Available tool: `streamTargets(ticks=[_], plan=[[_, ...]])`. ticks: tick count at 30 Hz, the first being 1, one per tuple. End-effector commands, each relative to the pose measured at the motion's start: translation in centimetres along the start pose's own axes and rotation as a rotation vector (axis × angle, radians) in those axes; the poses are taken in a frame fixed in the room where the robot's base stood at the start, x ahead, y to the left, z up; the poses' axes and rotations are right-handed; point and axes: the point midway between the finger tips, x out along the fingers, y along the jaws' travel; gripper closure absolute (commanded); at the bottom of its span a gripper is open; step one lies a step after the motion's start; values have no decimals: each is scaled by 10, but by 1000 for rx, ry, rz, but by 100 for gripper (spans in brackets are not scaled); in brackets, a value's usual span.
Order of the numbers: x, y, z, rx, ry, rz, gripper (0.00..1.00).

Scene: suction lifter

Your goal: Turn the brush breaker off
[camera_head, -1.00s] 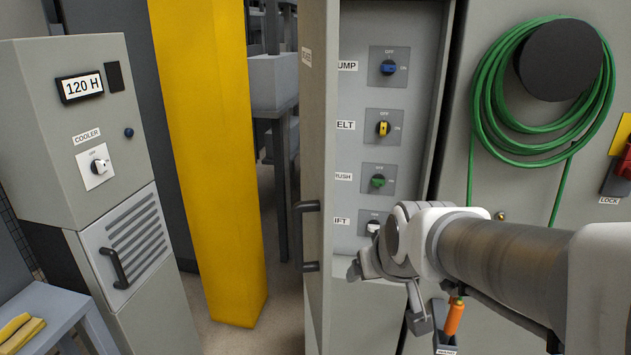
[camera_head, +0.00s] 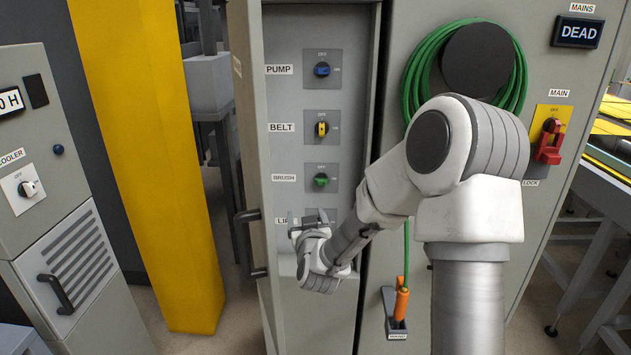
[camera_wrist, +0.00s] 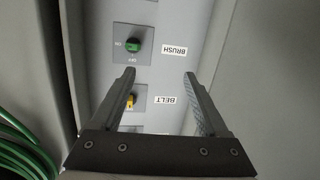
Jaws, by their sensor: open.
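The brush breaker (camera_head: 321,180) is a green rotary knob on a grey plate inside the open cabinet, third down beside a BRUSH label (camera_head: 284,178). OFF is marked above it and ON to its right. Its handle appears to lie sideways, toward ON. The knob also shows upside down in the wrist view (camera_wrist: 134,46). My gripper (camera_head: 307,219) is open and empty, just below the brush breaker and in front of the LIFT row, partly hiding that row. In the wrist view the fingers (camera_wrist: 160,75) are spread, apart from the knob, which sits beyond the left fingertip.
The blue PUMP knob (camera_head: 322,69) and yellow BELT knob (camera_head: 321,129) are above. The open cabinet door (camera_head: 245,160) stands left of the panel. A green hose (camera_head: 425,75) hangs on the right. The red MAIN switch (camera_head: 550,140) and the display reading DEAD (camera_head: 577,32) are farther right.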

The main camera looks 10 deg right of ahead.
Motion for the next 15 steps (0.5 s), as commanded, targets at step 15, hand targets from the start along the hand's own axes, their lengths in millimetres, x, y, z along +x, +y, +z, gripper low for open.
streamTargets(ticks=[15], plan=[[21, 35, 9, 65, 141, 169, 22]])
